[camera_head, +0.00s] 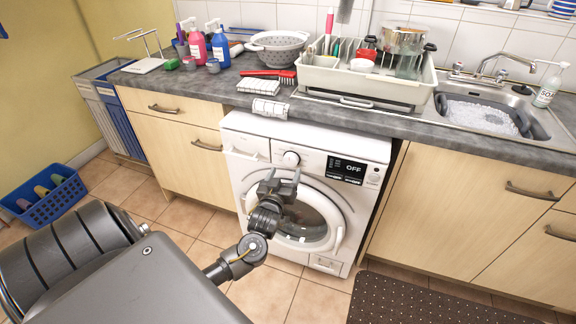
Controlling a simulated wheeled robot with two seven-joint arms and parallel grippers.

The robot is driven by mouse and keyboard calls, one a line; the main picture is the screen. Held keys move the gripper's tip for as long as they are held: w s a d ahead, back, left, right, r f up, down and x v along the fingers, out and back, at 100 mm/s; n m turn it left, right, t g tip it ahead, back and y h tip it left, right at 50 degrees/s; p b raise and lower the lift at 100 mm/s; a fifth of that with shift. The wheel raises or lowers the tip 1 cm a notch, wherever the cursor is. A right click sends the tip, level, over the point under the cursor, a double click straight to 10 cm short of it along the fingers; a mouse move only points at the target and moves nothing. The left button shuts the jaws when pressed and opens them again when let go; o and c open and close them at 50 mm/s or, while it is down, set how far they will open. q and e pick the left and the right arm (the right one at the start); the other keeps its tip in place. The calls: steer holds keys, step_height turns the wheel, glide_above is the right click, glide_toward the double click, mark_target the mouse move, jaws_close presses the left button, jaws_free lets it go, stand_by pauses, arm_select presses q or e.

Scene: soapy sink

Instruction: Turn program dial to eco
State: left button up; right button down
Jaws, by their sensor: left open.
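The program dial (291,158) is a round white knob on the front panel of the white washing machine (240,135). To its right a black display (346,169) reads OFF. My left gripper (279,178) is open and empty, in front of the machine just below the dial in the picture. It covers part of the machine's front and the upper edge of the round door (318,215). I cannot tell whether its fingers touch anything. The marks around the dial are too small to read. My right gripper is not in view.
The grey worktop (215,85) above holds a dish rack (425,91), a colander (279,50), bottles and cloths. A soapy sink (485,115) is at the right. A blue basket (42,200) and a dark mat (440,302) lie on the tiled floor.

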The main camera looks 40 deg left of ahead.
mark_target(290, 163)
arm_select(q)
steer(key=x, duration=0.4)
steer(key=shift+w+a, duration=0.15)
steer(key=shift+w, duration=0.25)
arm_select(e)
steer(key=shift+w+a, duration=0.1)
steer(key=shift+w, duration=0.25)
arm_select(q)
steer(key=shift+c, duration=1)
steer(key=c, duration=0.7)
steer(key=shift+a, duration=0.15)
steer(key=shift+c, duration=0.5)
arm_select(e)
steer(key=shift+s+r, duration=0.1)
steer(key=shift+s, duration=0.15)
